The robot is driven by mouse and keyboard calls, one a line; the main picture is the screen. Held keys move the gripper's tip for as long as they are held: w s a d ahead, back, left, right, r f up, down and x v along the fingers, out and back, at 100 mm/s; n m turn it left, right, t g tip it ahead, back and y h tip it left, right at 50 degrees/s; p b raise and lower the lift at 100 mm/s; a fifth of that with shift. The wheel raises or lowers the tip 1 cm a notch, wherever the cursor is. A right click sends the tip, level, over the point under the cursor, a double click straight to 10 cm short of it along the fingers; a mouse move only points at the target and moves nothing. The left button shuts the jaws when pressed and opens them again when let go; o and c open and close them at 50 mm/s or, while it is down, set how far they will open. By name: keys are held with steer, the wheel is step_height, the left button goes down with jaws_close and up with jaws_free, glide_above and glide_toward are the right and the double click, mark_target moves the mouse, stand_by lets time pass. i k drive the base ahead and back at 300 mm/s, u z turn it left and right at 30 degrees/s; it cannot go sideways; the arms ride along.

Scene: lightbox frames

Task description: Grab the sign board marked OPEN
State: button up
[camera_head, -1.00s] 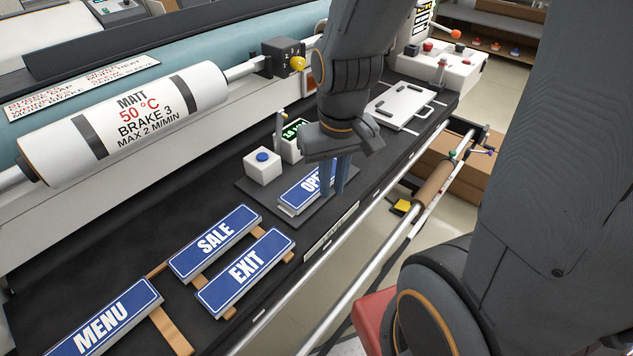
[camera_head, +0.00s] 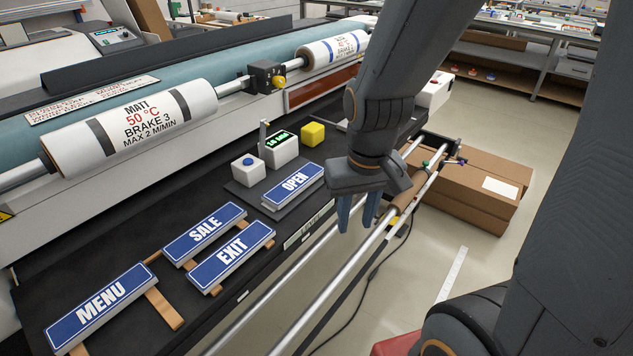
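The blue OPEN sign board (camera_head: 291,188) with white letters lies flat on a dark plate (camera_head: 245,194) on the black bench. My gripper (camera_head: 357,214) is to the right of the sign, past the bench's front edge, with its two blue fingers pointing down. The fingers are apart with nothing between them, so it is open and empty. A visible gap separates it from the sign. No part of the sign is hidden.
SALE (camera_head: 205,233), EXIT (camera_head: 232,256) and MENU (camera_head: 100,307) signs lie on wooden strips at the left. A blue-button box (camera_head: 248,169), a green display box (camera_head: 278,150) and a yellow cube (camera_head: 313,133) stand behind the sign. A metal rail (camera_head: 300,292) runs along the front.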

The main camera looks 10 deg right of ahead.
mark_target(282, 194)
steer(key=z, duration=0.8)
steer(key=i, duration=0.65)
steer(key=u, duration=1.45)
